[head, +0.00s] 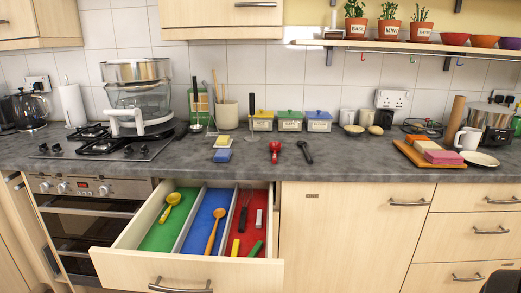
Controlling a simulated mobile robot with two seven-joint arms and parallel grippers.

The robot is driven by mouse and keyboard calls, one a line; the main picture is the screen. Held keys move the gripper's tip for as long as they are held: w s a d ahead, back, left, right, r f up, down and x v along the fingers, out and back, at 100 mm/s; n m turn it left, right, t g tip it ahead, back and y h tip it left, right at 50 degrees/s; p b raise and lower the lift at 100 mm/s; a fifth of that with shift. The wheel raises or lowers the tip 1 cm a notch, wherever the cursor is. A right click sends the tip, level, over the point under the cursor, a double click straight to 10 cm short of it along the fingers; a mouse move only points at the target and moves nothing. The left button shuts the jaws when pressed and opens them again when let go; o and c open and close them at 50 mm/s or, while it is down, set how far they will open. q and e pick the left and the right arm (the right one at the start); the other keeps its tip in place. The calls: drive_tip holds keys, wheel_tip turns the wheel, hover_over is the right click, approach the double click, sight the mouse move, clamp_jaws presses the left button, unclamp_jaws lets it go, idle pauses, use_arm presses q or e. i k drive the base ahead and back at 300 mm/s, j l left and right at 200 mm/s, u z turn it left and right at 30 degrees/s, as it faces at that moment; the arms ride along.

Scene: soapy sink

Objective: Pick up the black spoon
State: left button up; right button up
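The black spoon (305,152) lies on the dark grey countertop (350,168), right of the middle of the head view. It lies flat and slightly slanted, with clear space around it. A red spoon (275,151) lies just to its left, apart from it. Neither my left nor my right gripper shows in the head view.
Below stands an open drawer (110,262) with green, blue and red compartments holding several utensils. Yellow, green and blue tubs (290,121) stand behind the spoon. A cutting board (407,153) lies to the right, a gas hob (105,147) to the left.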

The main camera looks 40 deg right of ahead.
sight(302, 144)
drive_tip(key=l+u, duration=0.35)
drive_tip(key=k+l+u, duration=0.2)
drive_tip(key=l+u, duration=0.15)
drive_tip(key=k+l+u, duration=0.1)
drive_tip(key=l, duration=0.2)
drive_tip(key=k+l+u, duration=0.1)
drive_tip(key=l, duration=0.2)
drive_tip(key=k+l+u, duration=0.15)
drive_tip(key=l, duration=0.15)
